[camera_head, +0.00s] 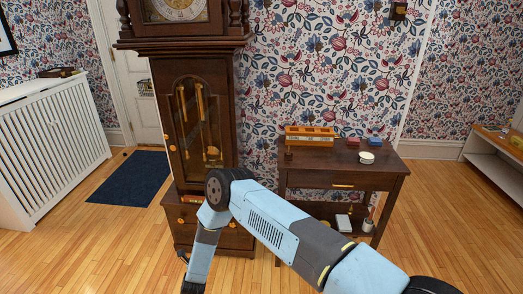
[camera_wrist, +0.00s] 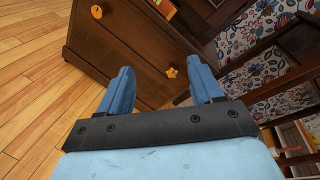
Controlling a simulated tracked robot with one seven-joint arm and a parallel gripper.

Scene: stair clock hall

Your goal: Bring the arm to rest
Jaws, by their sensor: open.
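My arm reaches out from the lower right in the head view, bends at an elbow in front of the tall clock (camera_head: 160,120), and its forearm hangs down. My gripper (camera_head: 190,280) is at the bottom edge of the head view, where its fingers are cut off. In the wrist view my gripper (camera_wrist: 162,88) has its two blue fingers apart with nothing between them. Beyond the fingers is the dark wooden base of the clock (camera_wrist: 125,45), with a round orange knob and a star-shaped orange piece. I cannot tell the exact gap to it.
A dark wooden side table (camera_head: 320,163) stands right of the clock, with an orange rack (camera_head: 310,137) and small items on top. A white radiator cover (camera_head: 50,140) is at left and a blue mat (camera_head: 132,178) lies by the door. Wooden floor (camera_head: 95,245) is clear at lower left.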

